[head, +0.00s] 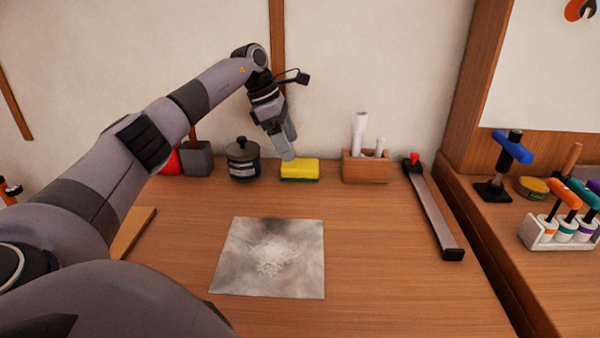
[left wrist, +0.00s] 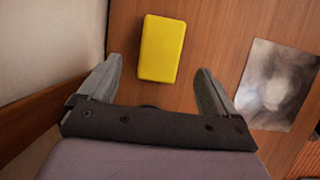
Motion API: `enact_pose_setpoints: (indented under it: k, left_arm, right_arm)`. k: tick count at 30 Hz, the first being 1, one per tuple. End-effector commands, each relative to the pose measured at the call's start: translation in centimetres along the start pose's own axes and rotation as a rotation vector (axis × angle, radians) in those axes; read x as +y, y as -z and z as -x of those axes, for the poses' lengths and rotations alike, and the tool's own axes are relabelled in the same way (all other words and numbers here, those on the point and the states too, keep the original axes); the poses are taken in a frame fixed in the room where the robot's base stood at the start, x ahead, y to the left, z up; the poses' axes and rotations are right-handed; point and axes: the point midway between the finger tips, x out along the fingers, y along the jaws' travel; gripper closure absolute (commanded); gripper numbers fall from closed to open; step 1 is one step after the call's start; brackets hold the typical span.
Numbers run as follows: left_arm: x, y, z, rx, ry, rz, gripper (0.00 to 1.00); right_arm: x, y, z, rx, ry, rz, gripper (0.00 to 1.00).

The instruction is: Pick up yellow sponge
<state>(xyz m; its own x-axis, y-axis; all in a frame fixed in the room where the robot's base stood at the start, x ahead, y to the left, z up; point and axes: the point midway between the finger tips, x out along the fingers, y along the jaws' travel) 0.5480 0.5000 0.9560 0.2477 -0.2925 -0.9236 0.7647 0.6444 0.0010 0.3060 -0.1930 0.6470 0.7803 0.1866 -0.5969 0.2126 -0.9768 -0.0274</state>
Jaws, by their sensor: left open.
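The yellow sponge (head: 300,167) lies on the wooden table near the back wall, with a dark green lower layer showing in the head view. In the left wrist view the sponge (left wrist: 162,49) lies beyond the fingertips, roughly centred between them. My left gripper (head: 288,157) points down just above the sponge in the head view, and one finger overlaps its top edge. In the left wrist view the left gripper's fingers (left wrist: 158,66) are spread wide with nothing between them. My right gripper is not in view.
A dark lidded jar (head: 243,165) stands left of the sponge. A wooden box with white rolls (head: 366,168) stands to its right. A grey smudged square sheet (head: 270,258) lies in front. A long clamp-like bar (head: 435,210) lies farther right. The table between sheet and bar is clear.

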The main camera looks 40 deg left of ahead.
Motion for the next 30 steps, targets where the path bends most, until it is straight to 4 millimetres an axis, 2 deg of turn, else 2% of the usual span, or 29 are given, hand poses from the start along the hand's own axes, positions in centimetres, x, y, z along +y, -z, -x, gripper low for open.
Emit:
enact_pose_setpoints:
  k: [10,14,20,25,26,30]
  left_arm:
    - [0.0,-0.3,-4.9,0.002,0.003,0.000,0.08]
    - [0.0,-0.3,-5.6,0.001,0.002,0.000,0.08]
    - [0.0,-0.3,-5.6,0.001,0.001,0.000,0.08]
    - [0.0,-0.3,-5.6,0.001,0.001,0.000,0.64]
    - [0.0,-0.3,-5.6,0.001,0.001,0.000,0.68]
    - [0.0,-0.3,-5.6,0.001,0.001,0.000,0.68]
  right_arm:
    - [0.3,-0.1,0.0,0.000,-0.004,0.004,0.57]
    - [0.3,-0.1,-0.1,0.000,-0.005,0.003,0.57]
    - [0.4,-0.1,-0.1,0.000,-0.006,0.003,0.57]
    - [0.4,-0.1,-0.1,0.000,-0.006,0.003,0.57]
    - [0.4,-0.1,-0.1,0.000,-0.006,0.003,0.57]
    - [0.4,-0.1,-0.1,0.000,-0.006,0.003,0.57]
